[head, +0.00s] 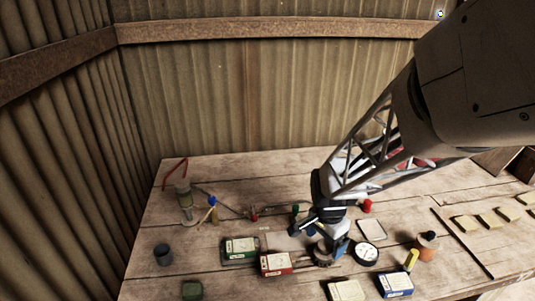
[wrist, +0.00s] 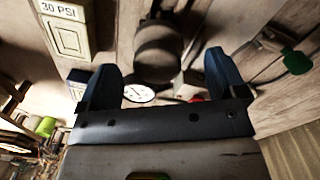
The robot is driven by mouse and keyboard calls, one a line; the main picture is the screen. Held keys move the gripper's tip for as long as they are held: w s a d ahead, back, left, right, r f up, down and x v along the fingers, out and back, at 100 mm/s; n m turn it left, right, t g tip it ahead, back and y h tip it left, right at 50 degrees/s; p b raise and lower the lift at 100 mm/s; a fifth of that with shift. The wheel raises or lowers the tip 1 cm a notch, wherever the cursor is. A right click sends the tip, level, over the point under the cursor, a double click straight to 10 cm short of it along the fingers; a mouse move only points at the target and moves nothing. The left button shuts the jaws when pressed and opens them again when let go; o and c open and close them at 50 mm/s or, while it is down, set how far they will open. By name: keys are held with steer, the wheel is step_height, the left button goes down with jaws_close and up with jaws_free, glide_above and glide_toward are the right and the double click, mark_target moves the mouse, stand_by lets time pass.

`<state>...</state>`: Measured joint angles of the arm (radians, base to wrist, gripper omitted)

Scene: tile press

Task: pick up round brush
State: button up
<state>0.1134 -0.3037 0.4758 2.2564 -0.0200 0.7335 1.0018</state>
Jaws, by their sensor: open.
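A dark, round-headed object (wrist: 157,52), which looks like the round brush, shows in the wrist view between and just beyond my fingertips. It also seems to show in the head view as a dark round shape (head: 323,254) just below my gripper, partly hidden by it. My gripper (wrist: 163,76) is open, with one blue finger on each side of the object and nothing held. In the head view my gripper (head: 322,238) is low over the middle of the table. I cannot tell whether a finger touches the object.
A white round gauge (head: 365,254) lies close right of my gripper. A red box (head: 276,264) and green box (head: 239,248) lie left. An orange pot (head: 427,246) and blue box (head: 396,285) are right. The table's back left holds a stand (head: 185,200).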

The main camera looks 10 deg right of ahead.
mark_target(326, 244)
steer(key=shift+f, duration=0.1)
steer(key=shift+s+d+f, duration=0.15)
steer(key=shift+f, duration=2.4)
steer(key=shift+c, duration=0.3)
steer(key=c, duration=1)
steer(key=shift+r, duration=0.15)
steer(key=shift+c, duration=0.2)
steer(key=shift+r, duration=0.75)
step_height(326, 244, up, 2)
steer(key=shift+r, duration=0.1)
steer(key=s, duration=0.5)
steer(key=s+a, duration=0.1)
steer(key=s, duration=0.4)
steer(key=s+a+r, duration=0.1)
steer(key=s, duration=0.4)
steer(key=shift+s, duration=0.4)
